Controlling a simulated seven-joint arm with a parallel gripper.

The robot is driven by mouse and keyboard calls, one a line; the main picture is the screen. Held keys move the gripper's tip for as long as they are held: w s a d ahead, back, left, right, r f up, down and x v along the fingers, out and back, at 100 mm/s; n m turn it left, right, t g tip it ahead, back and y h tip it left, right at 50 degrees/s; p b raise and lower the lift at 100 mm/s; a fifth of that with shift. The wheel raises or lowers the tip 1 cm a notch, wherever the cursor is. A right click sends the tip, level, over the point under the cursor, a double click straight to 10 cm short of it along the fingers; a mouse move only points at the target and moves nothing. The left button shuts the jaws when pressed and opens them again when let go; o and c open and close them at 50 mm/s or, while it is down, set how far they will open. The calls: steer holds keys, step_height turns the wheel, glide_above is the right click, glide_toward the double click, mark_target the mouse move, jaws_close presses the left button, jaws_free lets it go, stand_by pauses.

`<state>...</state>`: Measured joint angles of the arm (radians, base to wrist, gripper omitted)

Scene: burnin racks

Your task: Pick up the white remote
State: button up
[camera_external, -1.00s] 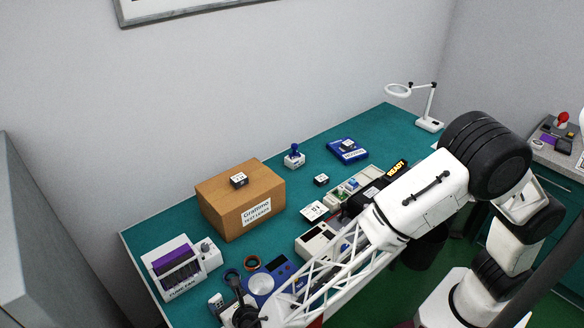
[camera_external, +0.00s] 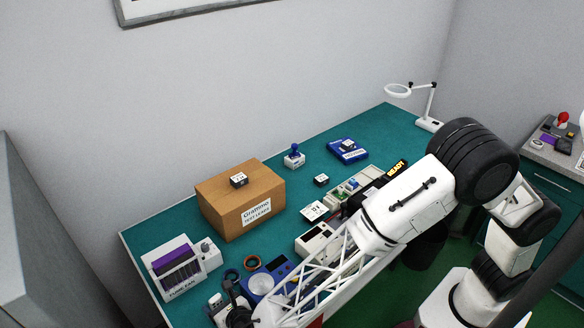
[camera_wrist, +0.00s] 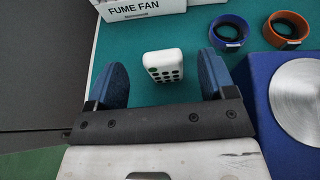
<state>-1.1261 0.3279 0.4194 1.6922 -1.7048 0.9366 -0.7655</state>
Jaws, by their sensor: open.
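The white remote (camera_wrist: 163,66) has dark buttons and lies on the green bench top between the two blue fingers of my open gripper (camera_wrist: 162,78) in the wrist view. A finger is on each side of it, with green bench showing in the gaps, so neither visibly touches it. In the external view the remote (camera_external: 215,300) is a small white shape at the front left of the bench. My gripper (camera_external: 236,308) is just right of it there, partly overlapping; its fingers are hard to make out.
The fume fan box (camera_wrist: 139,8) stands just beyond the remote. A blue ring (camera_wrist: 229,28), an orange ring (camera_wrist: 287,28) and a blue scale with a round metal plate (camera_wrist: 298,95) are to the right. A cardboard box (camera_external: 228,213) stands farther back.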

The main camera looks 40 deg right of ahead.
mark_target(215, 299)
steer(key=shift+x, duration=2.6)
steer(key=shift+d+f, duration=0.1)
steer(key=shift+c, duration=0.4)
steer(key=c, duration=0.9)
step_height(215, 299, up, 10)
steer(key=shift+s, duration=0.1)
